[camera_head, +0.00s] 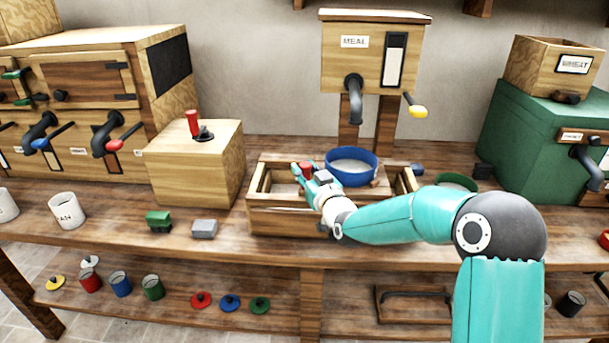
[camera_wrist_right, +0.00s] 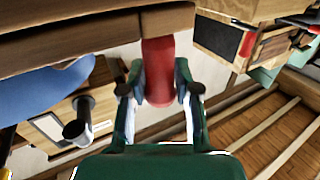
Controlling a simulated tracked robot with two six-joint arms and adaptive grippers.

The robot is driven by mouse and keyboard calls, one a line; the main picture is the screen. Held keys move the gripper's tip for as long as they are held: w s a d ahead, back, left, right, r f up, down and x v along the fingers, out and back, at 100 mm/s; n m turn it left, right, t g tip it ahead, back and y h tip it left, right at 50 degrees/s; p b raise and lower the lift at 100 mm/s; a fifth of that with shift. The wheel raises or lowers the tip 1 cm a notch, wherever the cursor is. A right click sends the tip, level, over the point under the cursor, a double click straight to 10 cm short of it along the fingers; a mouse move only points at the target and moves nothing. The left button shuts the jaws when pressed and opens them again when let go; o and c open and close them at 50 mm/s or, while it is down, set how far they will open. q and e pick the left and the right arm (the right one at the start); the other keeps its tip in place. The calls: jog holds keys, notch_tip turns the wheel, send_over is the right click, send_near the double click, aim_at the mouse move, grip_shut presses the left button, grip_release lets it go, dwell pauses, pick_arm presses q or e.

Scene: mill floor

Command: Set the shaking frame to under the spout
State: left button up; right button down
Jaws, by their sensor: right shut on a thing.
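The shaking frame shows as a wooden beam (camera_wrist_right: 75,32) across the top of the right wrist view, with a red handle (camera_wrist_right: 158,75) on it. In the head view the red handle (camera_head: 306,171) stands over a long wooden trough (camera_head: 282,222). My right gripper (camera_head: 305,175) is shut on this handle, with one finger on each side in the wrist view (camera_wrist_right: 160,90). A blue-rimmed round sieve (camera_head: 351,178) with pale contents sits to the handle's right. The dark spout (camera_head: 355,105) of the MEAL box (camera_head: 345,65) appears above the sieve; exact alignment is unclear. My left gripper is out of view.
A wooden block with a red lever (camera_head: 194,125) stands left of the trough. A green bowl (camera_head: 457,181) and a green cabinet (camera_head: 530,130) stand right. The MEAL box has a yellow-tipped lever (camera_head: 417,111).

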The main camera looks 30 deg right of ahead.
jog(key=shift+d+f, duration=0.15)
jog(key=shift+f, duration=0.15)
jog(key=c, duration=1.1)
grip_release()
jog(key=shift+s, duration=0.1)
jog(key=shift+c, duration=0.2)
jog(key=shift+o, duration=1.1)
jog(key=shift+d+r, duration=0.1)
jog(key=shift+r, duration=0.05)
jog(key=shift+r, duration=0.1)
jog(key=s+a, duration=0.1)
jog(key=s, duration=1.1)
jog(key=shift+w, duration=0.1)
